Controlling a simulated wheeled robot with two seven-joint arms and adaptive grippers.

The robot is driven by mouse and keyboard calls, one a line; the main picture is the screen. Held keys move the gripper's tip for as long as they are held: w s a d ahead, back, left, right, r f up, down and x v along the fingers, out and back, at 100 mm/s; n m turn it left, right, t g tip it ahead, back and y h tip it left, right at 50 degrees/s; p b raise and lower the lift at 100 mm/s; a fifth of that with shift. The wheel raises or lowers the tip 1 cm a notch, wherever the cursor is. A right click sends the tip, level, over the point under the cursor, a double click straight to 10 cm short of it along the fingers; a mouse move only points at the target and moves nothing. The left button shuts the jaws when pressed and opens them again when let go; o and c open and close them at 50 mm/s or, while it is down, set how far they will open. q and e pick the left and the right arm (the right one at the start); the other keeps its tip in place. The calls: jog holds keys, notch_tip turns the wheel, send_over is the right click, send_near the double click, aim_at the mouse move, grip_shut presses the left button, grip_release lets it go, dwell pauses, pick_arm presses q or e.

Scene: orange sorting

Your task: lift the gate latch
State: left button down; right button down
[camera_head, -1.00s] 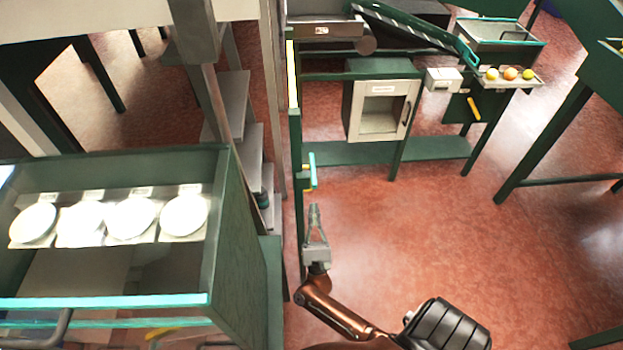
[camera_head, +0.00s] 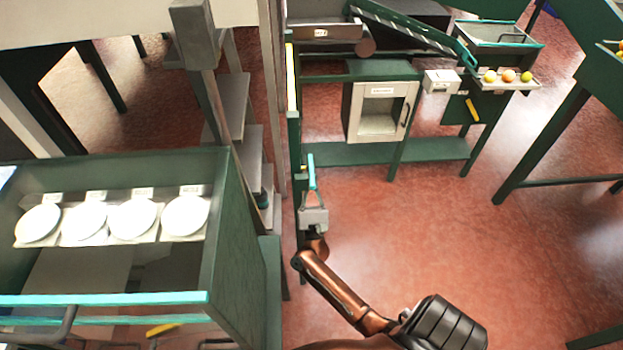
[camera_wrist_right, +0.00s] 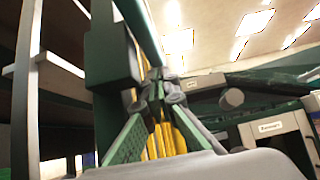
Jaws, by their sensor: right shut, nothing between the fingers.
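The gate latch shows in the head view as a slim upright teal bar (camera_head: 311,170) on the narrow green gate post (camera_head: 295,140). My right gripper (camera_head: 313,190) is directly below and against or very near the bar's lower end. In the right wrist view its fingertips (camera_wrist_right: 166,88) are together, with nothing seen held between them. A teal bar (camera_wrist_right: 138,28) rises just above the fingertips there, with yellow parts (camera_wrist_right: 180,45) behind. I cannot tell whether the fingertips touch the latch. My left gripper is not in view.
A green bin with several white discs (camera_head: 138,218) stands at the left. Grey steps (camera_head: 238,150) are behind the post. The red floor in the middle is clear.

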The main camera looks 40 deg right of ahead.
jog(key=shift+r, duration=0.1)
jog(key=shift+w+d+r, duration=0.2)
jog(key=shift+r, duration=0.3)
jog(key=shift+w+d+r, duration=0.15)
jog(key=shift+w+r, duration=0.05)
jog(key=shift+r, duration=0.25)
jog(key=shift+w+r, duration=0.1)
jog(key=shift+r, duration=0.1)
jog(key=shift+f, duration=0.15)
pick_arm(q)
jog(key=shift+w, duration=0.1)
pick_arm(e)
jog(key=v, duration=1.1)
jog(key=shift+s+a+f, duration=0.2)
jog(key=shift+s+f, duration=0.05)
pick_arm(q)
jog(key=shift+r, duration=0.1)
